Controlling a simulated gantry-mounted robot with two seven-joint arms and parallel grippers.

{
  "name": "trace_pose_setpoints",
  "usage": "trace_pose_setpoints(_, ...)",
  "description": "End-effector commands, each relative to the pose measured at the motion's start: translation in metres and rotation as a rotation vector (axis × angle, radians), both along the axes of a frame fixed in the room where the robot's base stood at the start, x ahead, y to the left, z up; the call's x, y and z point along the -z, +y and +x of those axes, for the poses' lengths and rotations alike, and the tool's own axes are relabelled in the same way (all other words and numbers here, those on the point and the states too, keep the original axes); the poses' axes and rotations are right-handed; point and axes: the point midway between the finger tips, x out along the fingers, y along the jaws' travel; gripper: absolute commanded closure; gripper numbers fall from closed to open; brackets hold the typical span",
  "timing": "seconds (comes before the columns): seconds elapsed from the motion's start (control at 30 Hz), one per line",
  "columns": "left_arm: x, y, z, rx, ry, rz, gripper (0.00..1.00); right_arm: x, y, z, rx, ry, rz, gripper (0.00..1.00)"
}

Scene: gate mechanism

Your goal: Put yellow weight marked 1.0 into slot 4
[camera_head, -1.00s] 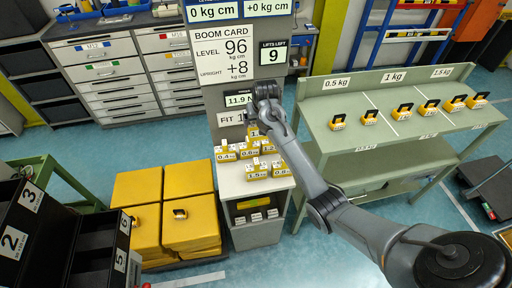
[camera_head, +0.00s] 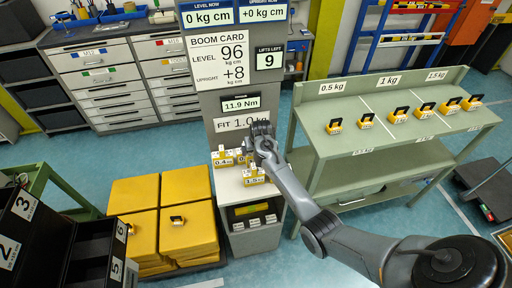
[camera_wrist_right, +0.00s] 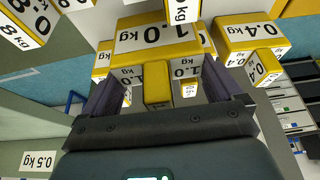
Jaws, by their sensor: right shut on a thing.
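The yellow weight marked 1.0 kg (camera_wrist_right: 160,38) is between the fingers of my right gripper (camera_wrist_right: 158,84) in the right wrist view. The gripper is shut on it. In the head view my right gripper (camera_head: 261,138) is over the grey stand, in front of its panel, and hides most of the weights behind it. I cannot tell whether the held weight still touches the stand. Black slot bins (camera_head: 92,245) at the lower left carry labels 2, 3, 5 and 6. No label 4 is readable. My left gripper is not in view.
Other yellow weights stand close by on the grey stand (camera_head: 233,190), including one marked 0.4 (camera_head: 222,159) and one marked 1.5 (camera_head: 254,176). Yellow blocks (camera_head: 160,215) sit between stand and bins. A green table (camera_head: 400,145) with several weights is at right.

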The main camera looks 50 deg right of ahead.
Motion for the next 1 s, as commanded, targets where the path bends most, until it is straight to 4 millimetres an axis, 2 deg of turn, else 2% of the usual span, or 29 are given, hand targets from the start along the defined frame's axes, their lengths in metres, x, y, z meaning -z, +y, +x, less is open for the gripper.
trace_pose_setpoints(0.07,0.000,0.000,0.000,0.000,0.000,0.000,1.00,0.001,-0.001,0.001,0.001,-0.005,-0.002,0.84)
trace_pose_setpoints(0.4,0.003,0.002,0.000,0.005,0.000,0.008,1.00,0.033,0.000,0.001,0.001,-0.004,-0.001,0.84)
trace_pose_setpoints(0.83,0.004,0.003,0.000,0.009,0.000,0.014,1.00,0.037,-0.001,0.001,0.001,-0.005,-0.002,0.84)
trace_pose_setpoints(0.87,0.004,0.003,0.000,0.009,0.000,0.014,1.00,0.040,0.000,0.000,0.000,0.000,0.000,0.02)
trace_pose_setpoints(1.0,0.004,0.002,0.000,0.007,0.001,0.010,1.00,0.040,0.000,0.000,0.000,0.000,0.000,0.00)
